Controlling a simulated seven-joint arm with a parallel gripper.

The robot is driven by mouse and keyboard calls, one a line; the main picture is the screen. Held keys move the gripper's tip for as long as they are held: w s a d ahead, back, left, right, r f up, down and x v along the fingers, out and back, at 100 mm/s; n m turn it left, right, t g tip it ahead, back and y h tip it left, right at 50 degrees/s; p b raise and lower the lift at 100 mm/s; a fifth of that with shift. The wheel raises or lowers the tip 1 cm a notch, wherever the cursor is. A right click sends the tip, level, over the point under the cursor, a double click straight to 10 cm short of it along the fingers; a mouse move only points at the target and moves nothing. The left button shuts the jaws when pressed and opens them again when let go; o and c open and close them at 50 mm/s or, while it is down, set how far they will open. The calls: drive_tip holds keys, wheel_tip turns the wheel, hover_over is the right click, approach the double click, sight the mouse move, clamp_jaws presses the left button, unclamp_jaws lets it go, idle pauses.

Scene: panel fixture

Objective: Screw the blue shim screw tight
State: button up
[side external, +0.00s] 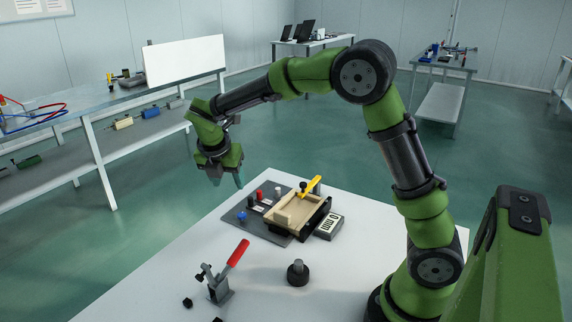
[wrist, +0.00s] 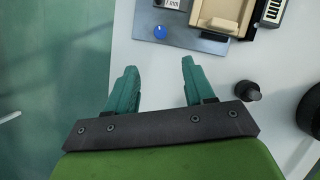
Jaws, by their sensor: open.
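The blue shim screw (side external: 242,215) sits at the near left corner of the grey base plate (side external: 262,231) of the panel fixture. It also shows in the wrist view (wrist: 160,32) as a round blue head, ahead of my fingers. How far it is screwed in cannot be told. My gripper (side external: 226,180) hangs above the far left side of the table, higher than the blue screw and apart from it. In the wrist view its two teal fingers (wrist: 156,75) are spread with nothing between them.
The fixture also has a red knob (side external: 259,193), a tan tray (side external: 297,215) and a yellow lever (side external: 311,186). A display box (side external: 328,226) stands beside it. A red-handled toggle clamp (side external: 222,284) and a black knob (side external: 298,273) stand nearer.

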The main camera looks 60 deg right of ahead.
sight(241, 214)
drive_tip(key=x, duration=1.5)
drive_tip(key=shift+f, duration=0.15)
drive_tip(key=shift+a, duration=0.1)
clamp_jaws()
